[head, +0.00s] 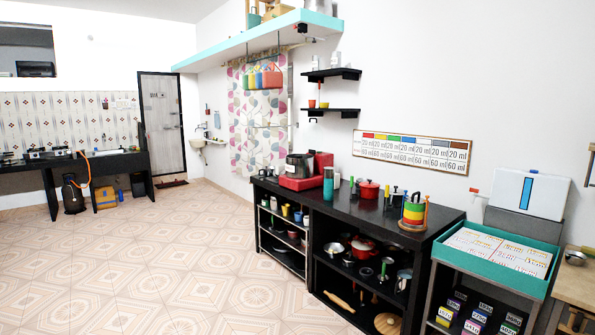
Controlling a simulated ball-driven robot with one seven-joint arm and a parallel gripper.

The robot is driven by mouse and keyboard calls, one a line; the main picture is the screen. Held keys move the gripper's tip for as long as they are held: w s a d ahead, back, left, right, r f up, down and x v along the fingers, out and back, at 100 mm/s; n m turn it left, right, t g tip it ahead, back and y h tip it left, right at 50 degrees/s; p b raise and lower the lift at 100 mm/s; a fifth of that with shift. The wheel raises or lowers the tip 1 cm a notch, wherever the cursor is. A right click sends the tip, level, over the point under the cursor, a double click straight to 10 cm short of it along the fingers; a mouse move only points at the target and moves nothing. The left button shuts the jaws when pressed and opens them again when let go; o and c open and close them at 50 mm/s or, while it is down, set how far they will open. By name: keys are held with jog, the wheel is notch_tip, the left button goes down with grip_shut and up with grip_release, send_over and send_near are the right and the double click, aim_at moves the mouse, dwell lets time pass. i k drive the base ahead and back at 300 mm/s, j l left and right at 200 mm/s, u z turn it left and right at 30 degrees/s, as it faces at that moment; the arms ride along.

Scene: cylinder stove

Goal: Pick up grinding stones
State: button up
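I cannot clearly pick out the grinding stones in the head view. A black counter (345,212) stands along the right wall with a red pot (369,189), small dark items and a striped round stack (414,212) on top. A round tan object (387,323) and a rolling pin (339,301) lie low on its open shelves. Whether any of the small items are the stones is too small to tell. My gripper is not in view.
A teal tray cart (548,284) stands right of the counter. A wooden table (575,288) is at the right edge. A dark sink counter (98,163) is at the back left, beside a door (162,125). The tiled floor (130,260) at left and centre is clear.

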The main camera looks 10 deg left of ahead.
aim_at(280, 169)
jog(key=i+j+u, duration=0.3)
jog(key=i, duration=0.15)
jog(key=i+j+u, duration=0.1)
jog(key=i+u, duration=0.15)
jog(key=i, duration=0.15)
jog(key=i+u, duration=0.3)
jog(key=i, duration=4.25)
jog(key=j+u, duration=0.05)
jog(key=j, duration=0.2)
